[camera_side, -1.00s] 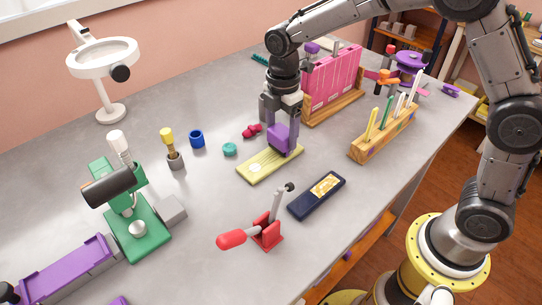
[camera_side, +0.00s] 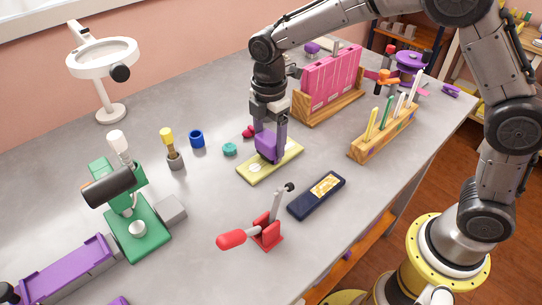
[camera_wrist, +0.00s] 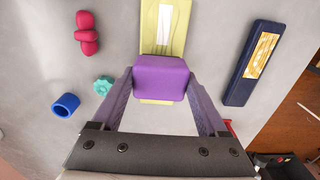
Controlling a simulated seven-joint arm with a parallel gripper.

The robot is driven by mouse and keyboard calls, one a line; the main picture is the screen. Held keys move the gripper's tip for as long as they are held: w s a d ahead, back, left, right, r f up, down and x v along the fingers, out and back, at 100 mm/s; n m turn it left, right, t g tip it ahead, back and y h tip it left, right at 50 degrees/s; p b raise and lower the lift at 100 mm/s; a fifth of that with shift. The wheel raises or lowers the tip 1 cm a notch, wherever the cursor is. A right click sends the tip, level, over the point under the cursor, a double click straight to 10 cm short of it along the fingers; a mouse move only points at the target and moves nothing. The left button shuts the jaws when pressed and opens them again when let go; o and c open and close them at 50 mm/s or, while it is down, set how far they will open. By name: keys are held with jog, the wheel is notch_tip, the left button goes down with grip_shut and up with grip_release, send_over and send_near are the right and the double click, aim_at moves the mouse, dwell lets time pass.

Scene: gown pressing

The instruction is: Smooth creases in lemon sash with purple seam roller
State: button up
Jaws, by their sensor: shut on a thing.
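The lemon sash (camera_side: 284,163) is a flat yellow strip lying on the grey table, with a pale patch along its middle. It also shows in the wrist view (camera_wrist: 176,12), where light crease-like lines run along that patch. The purple seam roller (camera_side: 267,146) is a purple block over the middle of the sash, and it also shows in the wrist view (camera_wrist: 161,77). My gripper (camera_side: 269,128) is above the sash, its two fingers closed on the sides of the roller. The roller's underside is hidden, so I cannot tell if it touches the sash.
A navy case (camera_side: 316,195) lies right of the sash. A red-handled lever clamp (camera_side: 266,230) stands in front. A teal gear (camera_side: 230,149), blue ring (camera_side: 197,139) and crimson piece (camera_side: 249,131) lie left and behind. A wooden tool rack (camera_side: 384,136) and pink rack (camera_side: 332,85) stand to the right.

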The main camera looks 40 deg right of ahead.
jog(key=shift+a+f, duration=0.1)
jog(key=shift+a, duration=0.35)
jog(key=shift+a, duration=2.25)
jog(key=shift+a, duration=1.15)
jog(key=shift+d, duration=2.35)
